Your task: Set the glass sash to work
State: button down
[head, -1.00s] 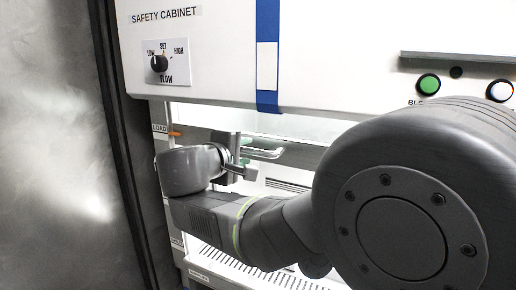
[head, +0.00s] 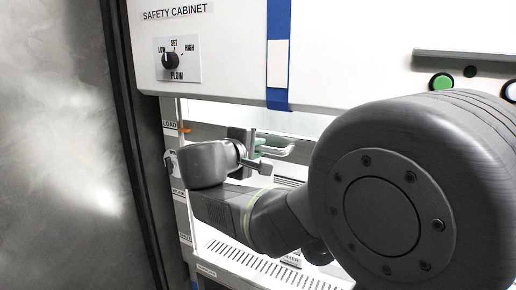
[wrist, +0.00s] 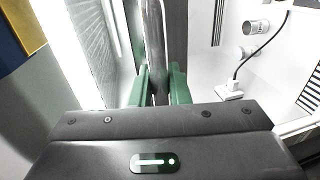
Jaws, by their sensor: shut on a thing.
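The safety cabinet (head: 230,60) fills the head view, with an opening below its white front panel. My gripper (head: 258,145) is at the upper part of this opening, by a pale bar-like handle (head: 276,150). In the wrist view the green fingers of my gripper (wrist: 158,88) are closed on a grey metal bar (wrist: 155,45), which seems to be the sash handle. The glass itself is hard to make out. An orange marker (head: 183,130) sits on the left post near the LOAD label. My arm hides the right part of the opening.
A flow knob (head: 170,60) points near LOW on the panel. A green button (head: 441,82) is at the right under a grey ledge. A slotted grille (head: 265,268) lines the cabinet's front floor. Inside, a cable runs to a white plug (wrist: 230,89). A dark frame stands left.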

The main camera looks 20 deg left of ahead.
jog(key=shift+f, duration=0.1)
notch_tip(320, 180, down, 25)
jog(key=b, duration=2.7)
jog(key=c, duration=1.4)
grip_release()
jog(key=p+v, duration=0.1)
jog(key=v, duration=1.2)
jog(key=shift+s+p, duration=0.3)
jog(key=shift+s, duration=0.1)
jog(key=shift+w+a, duration=0.1)
jog(key=shift+a, duration=0.05)
jog(key=b+x, duration=0.1)
jog(key=x, duration=1.2)
jog(key=shift+w, duration=0.35)
